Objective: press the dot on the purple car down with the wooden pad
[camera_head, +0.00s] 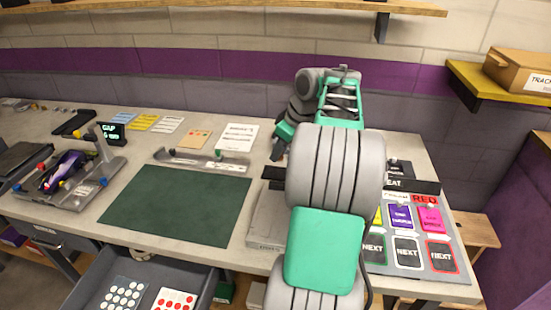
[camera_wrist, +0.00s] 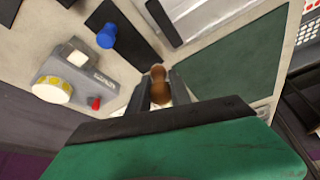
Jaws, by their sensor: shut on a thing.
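The purple car (camera_head: 66,170) sits in a grey stand (camera_head: 75,200) at the left end of the bench in the head view. A dot on it is too small to make out. My gripper (camera_wrist: 159,92) is shut on the brown, round-knobbed wooden pad (camera_wrist: 158,74) in the wrist view. The pad's lower part is hidden between the dark fingers. In the head view my gripper is mostly hidden by my arm, and it is well to the right of the car, beyond the green mat.
The green mat (camera_head: 178,205) lies between the car stand and my arm. A grey rail piece (camera_head: 200,160) lies behind it. The wrist view shows a blue knob (camera_wrist: 106,37), a red cone (camera_wrist: 95,103) and a yellow-edged cylinder (camera_wrist: 52,90). Cards (camera_head: 407,250) lie at the right.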

